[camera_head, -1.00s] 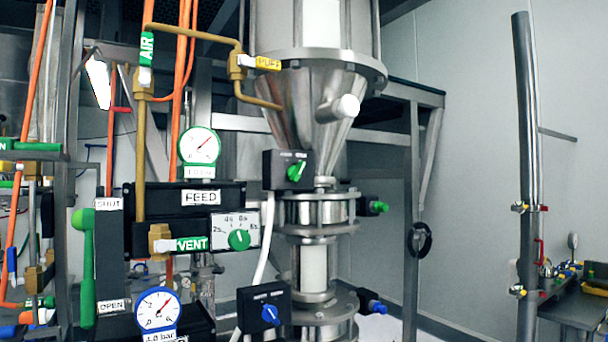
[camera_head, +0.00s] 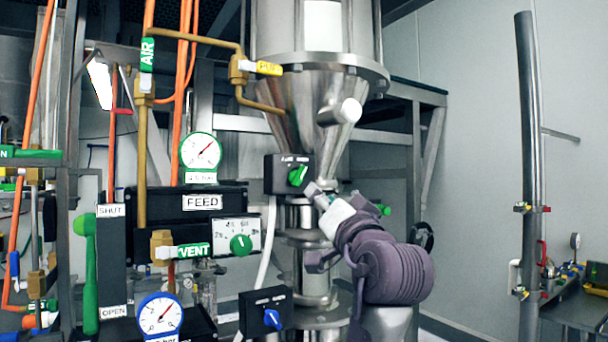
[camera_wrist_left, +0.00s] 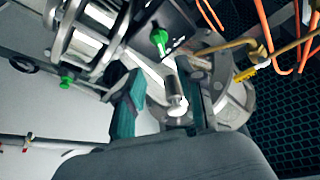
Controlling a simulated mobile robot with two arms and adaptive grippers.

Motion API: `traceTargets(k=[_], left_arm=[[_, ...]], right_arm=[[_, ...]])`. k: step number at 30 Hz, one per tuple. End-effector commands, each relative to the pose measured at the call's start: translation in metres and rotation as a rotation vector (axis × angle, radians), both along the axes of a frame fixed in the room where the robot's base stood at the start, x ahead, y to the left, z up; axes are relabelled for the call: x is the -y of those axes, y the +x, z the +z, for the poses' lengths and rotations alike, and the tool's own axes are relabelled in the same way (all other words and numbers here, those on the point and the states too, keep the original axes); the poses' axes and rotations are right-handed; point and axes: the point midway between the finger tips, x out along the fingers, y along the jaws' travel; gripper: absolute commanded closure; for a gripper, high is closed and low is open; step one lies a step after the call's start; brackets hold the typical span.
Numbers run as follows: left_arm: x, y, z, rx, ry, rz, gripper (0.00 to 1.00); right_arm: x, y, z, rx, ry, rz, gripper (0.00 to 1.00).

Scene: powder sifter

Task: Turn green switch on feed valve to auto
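A black switch box (camera_head: 276,175) with a green switch (camera_head: 298,176) is mounted below the steel cone, its green handle tilted up to the right. Its labels are too small to read. My left gripper (camera_head: 318,197) is just below and right of the green switch, pointing up-left, apart from it. In the left wrist view the gripper (camera_wrist_left: 160,75) has its two teal fingers spread, with nothing held. The green switch (camera_wrist_left: 159,38) shows beyond the fingertips there. A silver nozzle shows between the fingers, farther off. My right gripper is not in view.
The steel hopper cone (camera_head: 300,105) with its side nozzle (camera_head: 345,111) is above. A lower black box with a blue switch (camera_head: 272,318) is below. The FEED panel (camera_head: 170,199) with a green dial (camera_head: 241,245) and gauges is left. A steel pole (camera_head: 530,150) stands at right.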

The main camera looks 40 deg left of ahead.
Motion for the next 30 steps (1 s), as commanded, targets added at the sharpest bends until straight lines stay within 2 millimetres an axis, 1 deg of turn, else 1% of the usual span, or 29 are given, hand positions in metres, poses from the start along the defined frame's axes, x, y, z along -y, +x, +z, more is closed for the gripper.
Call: traceTargets(k=[1, 6, 12, 15, 21, 29, 30], left_arm=[[-0.010, 0.004, 0.009, -0.003, 0.000, 0.005, 0.62], [-0.042, 0.021, 0.023, -0.004, 0.000, 0.005, 0.62], [-0.073, 0.038, 0.033, -0.004, -0.001, 0.003, 0.62], [-0.084, 0.044, 0.036, -0.003, -0.001, 0.001, 0.62], [-0.094, 0.050, 0.038, -0.001, -0.002, -0.001, 0.62], [-0.095, 0.050, 0.037, 0.000, -0.002, -0.001, 0.62], [-0.095, 0.050, 0.037, 0.000, -0.002, -0.001, 0.68]], right_arm=[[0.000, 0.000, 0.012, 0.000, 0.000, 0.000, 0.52], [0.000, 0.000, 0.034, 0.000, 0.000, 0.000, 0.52], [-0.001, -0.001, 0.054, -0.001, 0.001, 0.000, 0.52], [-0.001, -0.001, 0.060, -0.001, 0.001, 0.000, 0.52], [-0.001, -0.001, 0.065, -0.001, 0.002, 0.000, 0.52], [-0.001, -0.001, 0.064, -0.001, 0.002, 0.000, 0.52], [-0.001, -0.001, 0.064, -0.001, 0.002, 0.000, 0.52]])
